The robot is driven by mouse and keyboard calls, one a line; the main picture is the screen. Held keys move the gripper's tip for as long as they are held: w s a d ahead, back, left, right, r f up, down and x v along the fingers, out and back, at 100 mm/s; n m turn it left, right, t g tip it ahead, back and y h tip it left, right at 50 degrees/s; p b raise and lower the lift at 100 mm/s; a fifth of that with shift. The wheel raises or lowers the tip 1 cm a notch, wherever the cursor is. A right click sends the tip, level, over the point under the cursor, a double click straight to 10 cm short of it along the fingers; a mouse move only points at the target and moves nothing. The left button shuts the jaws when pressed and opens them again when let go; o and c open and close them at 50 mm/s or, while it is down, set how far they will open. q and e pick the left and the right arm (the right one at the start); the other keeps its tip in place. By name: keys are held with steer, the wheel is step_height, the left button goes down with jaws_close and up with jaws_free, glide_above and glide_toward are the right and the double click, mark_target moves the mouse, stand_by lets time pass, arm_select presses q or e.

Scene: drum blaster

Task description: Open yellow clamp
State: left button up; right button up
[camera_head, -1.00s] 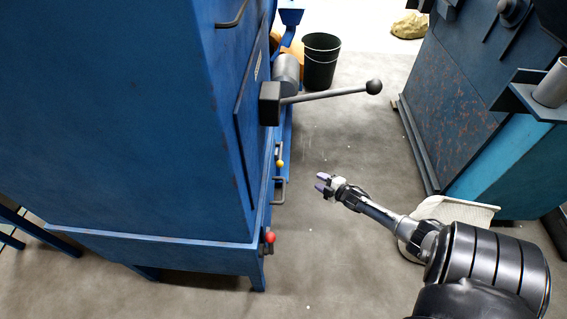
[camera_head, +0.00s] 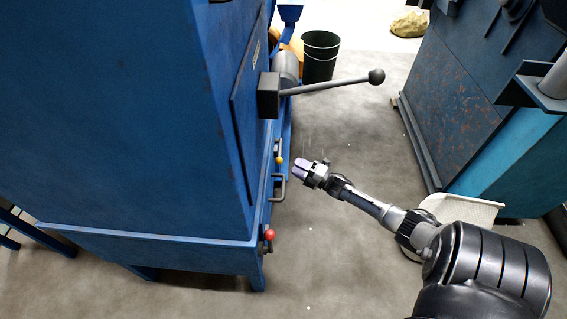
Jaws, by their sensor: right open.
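The yellow clamp is a small lever with a yellow knob (camera_head: 279,160) on the side of the blue machine (camera_head: 130,120). Its handle rises close along the machine's side. My right gripper (camera_head: 298,168) is open and empty, with purple finger pads. It is just right of the yellow knob in the picture, with a small gap between them. My left gripper is not in view.
A grey U-shaped handle (camera_head: 279,188) sits just below the yellow knob, and a red-knobbed lever (camera_head: 269,235) is lower down. A long ball-ended lever (camera_head: 335,86) juts out above my gripper. A black bucket (camera_head: 320,58) stands behind.

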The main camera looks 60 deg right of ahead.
mark_target(280, 150)
steer(key=b+x, duration=0.2)
steer(key=x, duration=0.4)
steer(key=shift+w, duration=0.2)
steer(key=shift+c, duration=0.2)
jaws_close()
